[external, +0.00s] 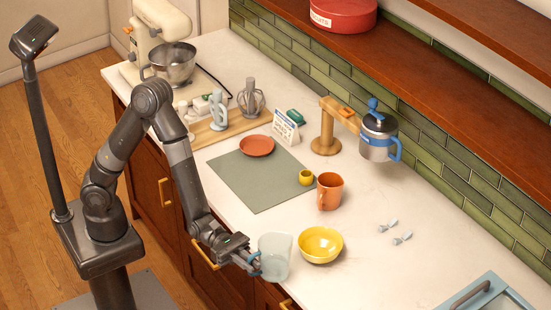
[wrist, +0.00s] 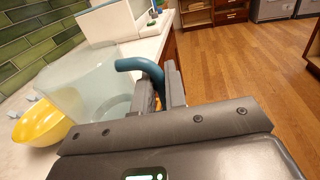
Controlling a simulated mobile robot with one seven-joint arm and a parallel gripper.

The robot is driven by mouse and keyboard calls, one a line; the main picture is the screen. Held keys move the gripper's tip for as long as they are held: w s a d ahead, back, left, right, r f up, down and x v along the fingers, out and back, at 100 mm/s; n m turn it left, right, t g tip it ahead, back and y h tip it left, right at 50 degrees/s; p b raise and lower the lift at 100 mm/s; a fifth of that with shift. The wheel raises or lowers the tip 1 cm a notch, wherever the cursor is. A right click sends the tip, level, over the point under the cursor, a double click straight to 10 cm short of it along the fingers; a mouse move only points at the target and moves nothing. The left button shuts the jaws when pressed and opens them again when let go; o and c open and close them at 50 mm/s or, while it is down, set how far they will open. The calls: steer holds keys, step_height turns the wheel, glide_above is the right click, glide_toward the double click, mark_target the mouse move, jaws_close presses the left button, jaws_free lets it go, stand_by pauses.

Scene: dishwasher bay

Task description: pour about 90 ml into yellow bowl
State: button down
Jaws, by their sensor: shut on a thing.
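The yellow bowl (external: 320,245) stands on the counter near its front edge; its inside looks empty from here. A translucent jug (external: 276,257) with a blue handle (external: 254,264) is just left of the bowl, roughly upright, at the counter's front edge. I cannot tell whether its base touches the counter. My gripper (external: 250,262) is shut on the jug's handle, on the side away from the bowl. In the wrist view the handle (wrist: 140,66) passes between my fingers, the cloudy jug (wrist: 85,85) is behind it, and the bowl (wrist: 42,123) is at the left. The liquid level is unclear.
An orange mug (external: 329,191) and a small yellow cup (external: 306,177) stand behind the bowl. A grey-green mat (external: 250,185) holds a red plate (external: 257,146). The counter right of the bowl is mostly clear.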

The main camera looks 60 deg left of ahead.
mark_target(276, 236)
steer(key=shift+w+r, duration=0.1)
steer(key=shift+r, duration=0.05)
steer(key=shift+w+r+n, duration=0.55)
steer(key=shift+r+n, duration=0.25)
steer(key=shift+n, duration=0.1)
steer(key=shift+w+r+n+y, duration=0.3)
steer(key=shift+w+r+n, duration=0.5)
steer(key=shift+n, duration=0.1)
steer(key=w+r+n, duration=0.1)
steer(key=w, duration=0.1)
steer(key=w+r+n, duration=0.1)
steer(key=w+n, duration=0.1)
steer(key=w+r+n+g+y, duration=0.1)
steer(key=w+r+n, duration=0.1)
steer(key=shift+r, duration=0.1)
steer(key=shift+w+d+r+n+g, duration=0.1)
steer(key=shift+w+r+n+g, duration=0.1)
steer(key=shift+w+n, duration=0.2)
steer(key=shift+w+r+n+g, duration=0.1)
steer(key=shift+w+n+g, duration=0.15)
steer(key=shift+n, duration=0.25)
steer(key=shift+w+n, duration=0.6)
steer(key=shift+w, duration=0.05)
